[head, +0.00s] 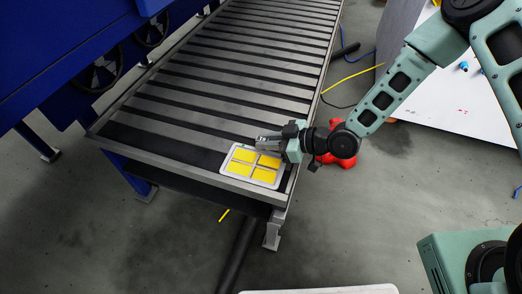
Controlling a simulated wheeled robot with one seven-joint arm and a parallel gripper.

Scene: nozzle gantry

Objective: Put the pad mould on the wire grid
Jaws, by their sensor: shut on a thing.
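The pad mould (254,167) is a flat pale frame with several yellow rectangular pads. It is at the near right corner of the slatted conveyor (225,80), on or just above its end; I cannot tell whether it touches. My gripper (266,146) reaches in from the right and is shut on the mould's far right edge. The fingertips are small and partly hidden in this view. I cannot make out a wire grid in this view.
A blue machine (60,50) stands along the conveyor's left side. A red object (336,158) is behind my wrist. A white panel (450,105) is at the right. A white edge (325,290) shows at the bottom. Grey floor (350,235) lies open in front.

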